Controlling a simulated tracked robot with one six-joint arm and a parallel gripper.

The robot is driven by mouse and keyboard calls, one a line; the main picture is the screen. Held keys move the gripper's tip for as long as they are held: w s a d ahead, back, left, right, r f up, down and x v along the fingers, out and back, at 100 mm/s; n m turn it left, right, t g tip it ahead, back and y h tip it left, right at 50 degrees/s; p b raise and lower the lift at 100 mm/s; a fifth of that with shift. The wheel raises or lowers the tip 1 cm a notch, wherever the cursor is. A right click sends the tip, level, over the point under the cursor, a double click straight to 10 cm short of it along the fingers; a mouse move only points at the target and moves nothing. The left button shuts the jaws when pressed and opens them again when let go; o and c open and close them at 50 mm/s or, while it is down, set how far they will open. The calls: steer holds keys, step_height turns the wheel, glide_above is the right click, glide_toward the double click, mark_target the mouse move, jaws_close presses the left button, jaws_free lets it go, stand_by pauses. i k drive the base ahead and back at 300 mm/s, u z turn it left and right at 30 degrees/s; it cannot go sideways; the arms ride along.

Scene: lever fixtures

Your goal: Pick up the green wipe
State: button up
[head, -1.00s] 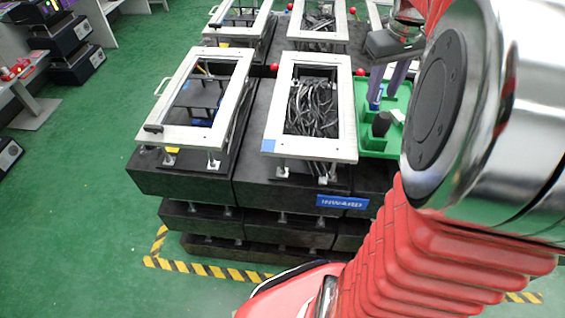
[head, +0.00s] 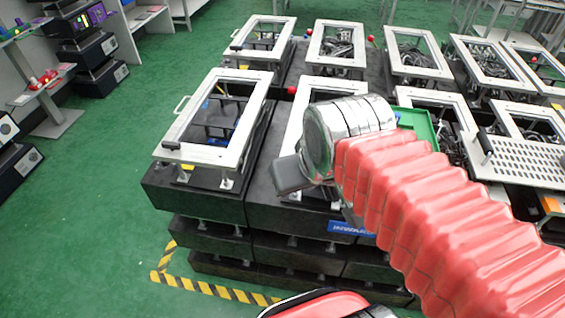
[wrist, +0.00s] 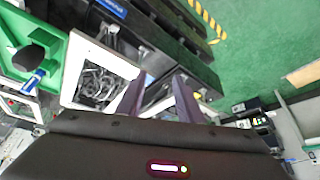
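I cannot pick out a green wipe for certain in either view. A green tray (head: 426,122) shows partly behind my arm in the head view. In the wrist view the tray (wrist: 58,50) is at the left, holding a dark rounded object (wrist: 29,57) and a blue-and-white item (wrist: 33,80). My gripper (wrist: 159,84) points over the frames and floor to the right of the tray. Its two purple fingers are apart with nothing visible between them.
White rectangular frames stand on black blocks; the nearest left one (head: 215,122) has a side handle. A perforated plate (head: 525,162) lies at the right. Shelves with coloured items (head: 88,20) stand at the far left. Green floor (head: 95,190) is clear at the left.

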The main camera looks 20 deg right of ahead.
mark_target(406, 121)
steer(key=z, duration=1.4)
